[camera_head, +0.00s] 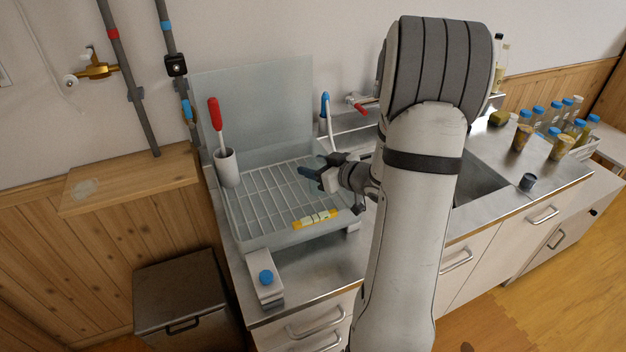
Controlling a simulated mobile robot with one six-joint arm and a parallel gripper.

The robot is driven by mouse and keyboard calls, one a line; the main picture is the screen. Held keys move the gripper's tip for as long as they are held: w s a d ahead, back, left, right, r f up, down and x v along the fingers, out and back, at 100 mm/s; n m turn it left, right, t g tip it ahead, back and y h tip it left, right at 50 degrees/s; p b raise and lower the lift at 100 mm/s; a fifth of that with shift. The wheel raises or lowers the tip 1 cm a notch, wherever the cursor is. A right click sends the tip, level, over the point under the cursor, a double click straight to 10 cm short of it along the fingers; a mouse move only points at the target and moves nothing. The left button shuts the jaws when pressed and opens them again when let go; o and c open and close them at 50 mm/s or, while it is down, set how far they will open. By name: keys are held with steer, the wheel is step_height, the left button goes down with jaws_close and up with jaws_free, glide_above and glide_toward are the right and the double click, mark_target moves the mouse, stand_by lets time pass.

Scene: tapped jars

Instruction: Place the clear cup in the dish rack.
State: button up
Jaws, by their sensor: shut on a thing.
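The dish rack (268,196) is a pale wire-grid rack in a whitish tray, on the steel counter left of the sink. My gripper (311,174) is over the right part of the rack, reaching in from the right with its dark fingertips pointing left. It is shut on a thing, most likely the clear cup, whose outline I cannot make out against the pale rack. I see no clear cup standing elsewhere. How high the gripper is above the grid is hard to tell.
A white holder (228,167) with a red-handled brush stands at the rack's left. A yellow item (315,218) lies at its front edge. A white blue-topped box (266,287) stands in front. Blue-capped jars (553,133) are far right. The rack's middle is clear.

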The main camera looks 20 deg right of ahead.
steer(key=shift+s+a+f, duration=0.1)
steer(key=shift+f, duration=1.9)
steer(key=shift+f, duration=0.2)
steer(key=o, duration=0.9)
steer(key=shift+o, duration=0.2)
steer(key=shift+r, duration=0.15)
